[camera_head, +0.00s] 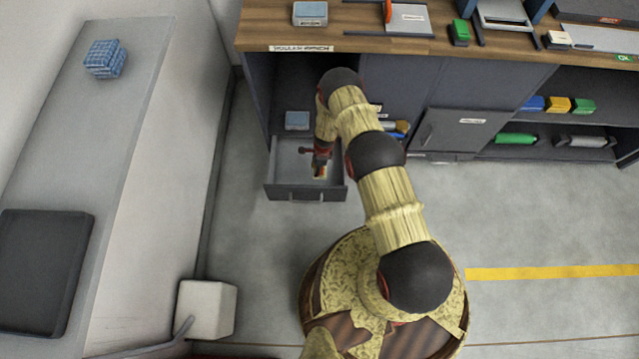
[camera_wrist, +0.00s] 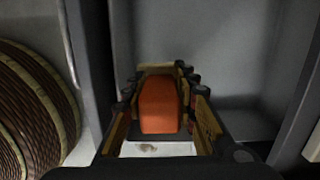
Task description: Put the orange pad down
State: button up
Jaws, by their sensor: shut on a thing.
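The orange pad (camera_wrist: 158,106) is a rounded block between the two fingers in the wrist view. My gripper (camera_wrist: 160,88) is shut on it. In the head view my gripper (camera_head: 319,172) is over the open grey drawer (camera_head: 290,182), towards its right side. The arm and gripper hide most of the pad there. The wrist view shows the drawer's grey floor (camera_wrist: 240,122) around the fingers. I cannot tell whether the pad touches the floor. A small white piece with a brownish mark (camera_wrist: 150,148) shows just below the pad in the wrist view.
A blue-grey box (camera_head: 297,120) sits in the cabinet behind the drawer. The drawer's left part looks clear. The wooden counter (camera_head: 360,45) above holds several items. A grey bench (camera_head: 120,130) with a blue checked block (camera_head: 104,59) stands at left.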

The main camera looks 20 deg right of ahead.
jog(key=shift+f, duration=0.55)
jog(key=shift+m, duration=0.3)
notch_tip(320, 180, down, 10)
jog(key=b, duration=0.4)
jog(key=shift+r, duration=0.15)
jog(key=o, duration=1.1)
